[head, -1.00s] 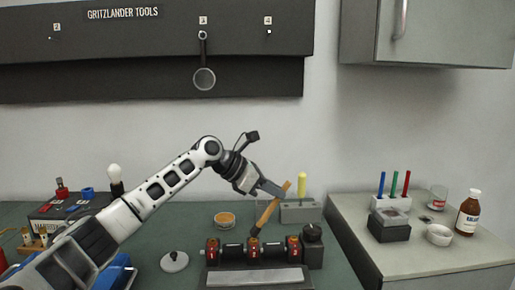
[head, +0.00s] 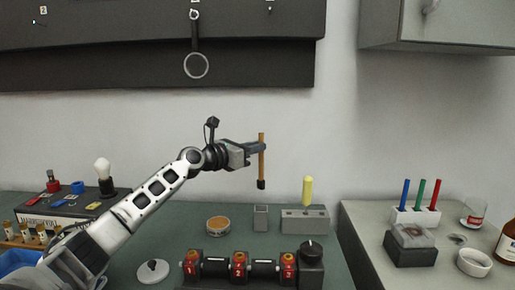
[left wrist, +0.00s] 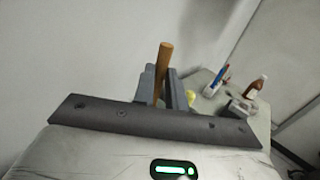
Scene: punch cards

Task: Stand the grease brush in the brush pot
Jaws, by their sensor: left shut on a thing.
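The grease brush (head: 261,145) has a wooden handle and a dark tip, and hangs nearly upright with the tip down. My left gripper (head: 257,148) is shut on its handle. In the left wrist view the handle (left wrist: 162,68) stands between the fingers, and its lower end is hidden. A small grey square pot (head: 260,219), which looks like the brush pot, stands on the bench. In the head view it is below the brush tip, with a clear gap between them. My right gripper is not in view.
Right of the pot is a grey block (head: 292,221) with a yellow-handled tool (head: 307,190). An orange-topped round tin (head: 218,226) stands to its left. A red-and-black roller assembly (head: 238,269) lies in front. A side counter (head: 365,220) holds pens and jars.

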